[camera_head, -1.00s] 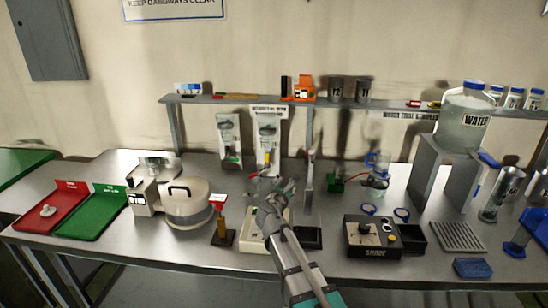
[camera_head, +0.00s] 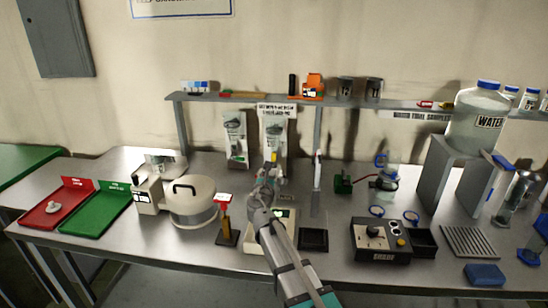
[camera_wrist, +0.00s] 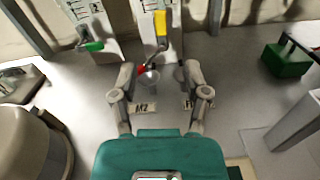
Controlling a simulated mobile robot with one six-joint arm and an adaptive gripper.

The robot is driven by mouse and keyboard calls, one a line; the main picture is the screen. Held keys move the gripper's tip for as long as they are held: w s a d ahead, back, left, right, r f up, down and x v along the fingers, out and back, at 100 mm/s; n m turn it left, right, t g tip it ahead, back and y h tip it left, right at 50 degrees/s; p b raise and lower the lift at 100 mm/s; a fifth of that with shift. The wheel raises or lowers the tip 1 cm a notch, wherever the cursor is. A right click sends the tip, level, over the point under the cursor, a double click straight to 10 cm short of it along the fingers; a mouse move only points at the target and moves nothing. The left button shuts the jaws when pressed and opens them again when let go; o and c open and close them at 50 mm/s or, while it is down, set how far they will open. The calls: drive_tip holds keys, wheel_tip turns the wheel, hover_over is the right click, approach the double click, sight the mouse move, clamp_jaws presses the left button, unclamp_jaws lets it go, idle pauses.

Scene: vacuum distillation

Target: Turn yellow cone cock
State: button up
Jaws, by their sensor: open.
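The yellow cone cock (camera_wrist: 161,24) shows as an upright yellow handle on the right-hand white panel (camera_wrist: 146,8), at the top middle of the wrist view. In the head view the panel (camera_head: 284,137) stands at the back of the bench, and the cock is small there. My gripper (camera_wrist: 159,74) is open and empty, with its two fingers spread below the cock in the wrist view and not touching it. A small red part (camera_wrist: 142,69) and a clear cup (camera_wrist: 149,82) lie between the fingers in that view. My gripper (camera_head: 268,177) is in front of the panel in the head view.
A green cock (camera_wrist: 93,46) is on the left-hand panel. A green block (camera_wrist: 286,61) stands to the right. A shelf (camera_head: 230,97) runs above the panels. A round pot (camera_head: 191,204), a red-topped stand (camera_head: 225,220) and a black control box (camera_head: 379,241) flank my arm.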

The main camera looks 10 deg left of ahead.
sight(273, 157)
drive_tip(key=w, duration=1.3)
drive_tip(key=shift+d, duration=0.2)
drive_tip(key=shift+s, duration=0.1)
clamp_jaws()
